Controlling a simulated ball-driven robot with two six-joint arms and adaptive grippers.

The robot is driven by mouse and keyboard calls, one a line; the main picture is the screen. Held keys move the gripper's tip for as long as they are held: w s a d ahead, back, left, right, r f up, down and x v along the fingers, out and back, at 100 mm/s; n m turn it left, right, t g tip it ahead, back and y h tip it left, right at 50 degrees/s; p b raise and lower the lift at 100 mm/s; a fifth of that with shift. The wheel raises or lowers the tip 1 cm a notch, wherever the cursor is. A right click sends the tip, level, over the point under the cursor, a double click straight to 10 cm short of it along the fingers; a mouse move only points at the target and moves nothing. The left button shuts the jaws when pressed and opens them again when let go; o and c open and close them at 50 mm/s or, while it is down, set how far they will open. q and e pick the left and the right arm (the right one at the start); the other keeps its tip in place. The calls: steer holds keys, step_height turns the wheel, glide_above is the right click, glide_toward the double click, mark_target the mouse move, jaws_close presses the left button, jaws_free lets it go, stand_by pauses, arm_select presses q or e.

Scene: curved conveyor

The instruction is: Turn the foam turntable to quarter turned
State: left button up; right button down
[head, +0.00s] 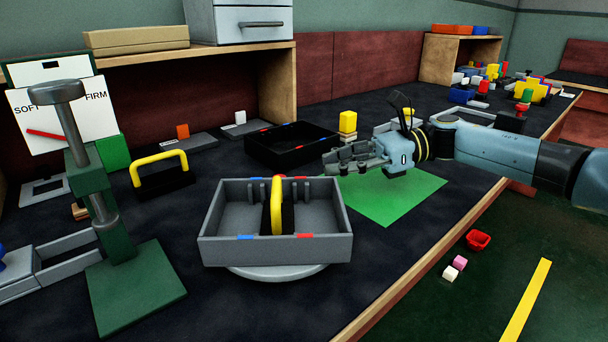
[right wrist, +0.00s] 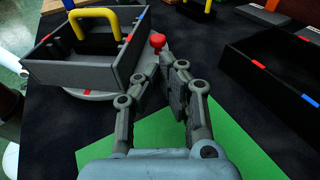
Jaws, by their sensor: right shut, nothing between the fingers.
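The foam turntable (head: 280,272) is a round grey disc on the dark bench. A grey open tray (head: 220,252) with a yellow-handled black insert (head: 277,207) sits on it. In the right wrist view the disc (right wrist: 98,94) shows under the tray (right wrist: 75,72), and a red knob (right wrist: 158,41) stands at its edge. My right gripper (head: 336,160) is shut and empty, behind and right of the tray. In the right wrist view its fingertips (right wrist: 162,64) are close to the knob; whether they touch it I cannot tell. My left gripper is not in view.
A black tray (head: 268,158) lies behind the turntable. A green mat (head: 405,203) lies to the right, partly under my right arm. A green press stand (head: 135,290) is at the left. The bench's front edge runs at right.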

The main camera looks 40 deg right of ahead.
steer(key=x, duration=0.6)
steer(key=shift+w+a, duration=0.15)
steer(key=shift+a, duration=0.1)
steer(key=shift+f, duration=0.1)
